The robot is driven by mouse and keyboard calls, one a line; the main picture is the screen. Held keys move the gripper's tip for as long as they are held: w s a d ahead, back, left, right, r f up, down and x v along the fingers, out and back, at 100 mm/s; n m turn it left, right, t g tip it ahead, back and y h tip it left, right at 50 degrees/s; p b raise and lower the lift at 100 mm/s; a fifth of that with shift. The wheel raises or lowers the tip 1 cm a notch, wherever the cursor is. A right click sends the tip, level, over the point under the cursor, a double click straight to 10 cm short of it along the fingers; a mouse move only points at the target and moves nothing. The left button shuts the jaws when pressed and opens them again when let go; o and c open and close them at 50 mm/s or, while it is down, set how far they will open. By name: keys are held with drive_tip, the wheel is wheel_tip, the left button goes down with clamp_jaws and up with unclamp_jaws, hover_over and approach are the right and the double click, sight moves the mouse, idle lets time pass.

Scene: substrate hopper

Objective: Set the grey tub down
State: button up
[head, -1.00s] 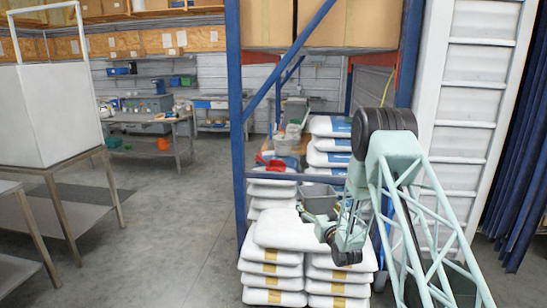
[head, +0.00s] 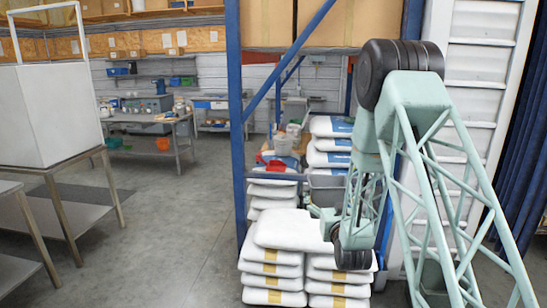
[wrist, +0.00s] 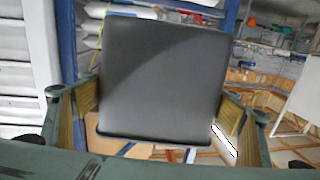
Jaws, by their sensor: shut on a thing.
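The grey tub (wrist: 152,75) fills the middle of the wrist view, its smooth dark wall between the two fingers. My gripper (wrist: 158,105) is shut on it, one finger at each side. In the head view, my gripper (head: 318,211) is small and partly hidden by my arm, above the stacked white bags. The grey tub (head: 325,182) shows there only in part, behind my arm, beside the rack's bags. Whether it touches anything beneath it cannot be told.
Stacks of white bags (head: 272,262) stand below my arm. A blue rack post (head: 236,120) and diagonal brace stand close by. A red container (head: 275,166) lies behind the bags. A white hopper box (head: 50,110) stands on a metal stand at left. The floor between is open.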

drive_tip(key=shift+s+r, duration=0.4)
drive_tip(key=shift+s, duration=0.2)
drive_tip(key=shift+w+f, duration=0.1)
drive_tip(key=shift+w, duration=0.05)
idle(0.3)
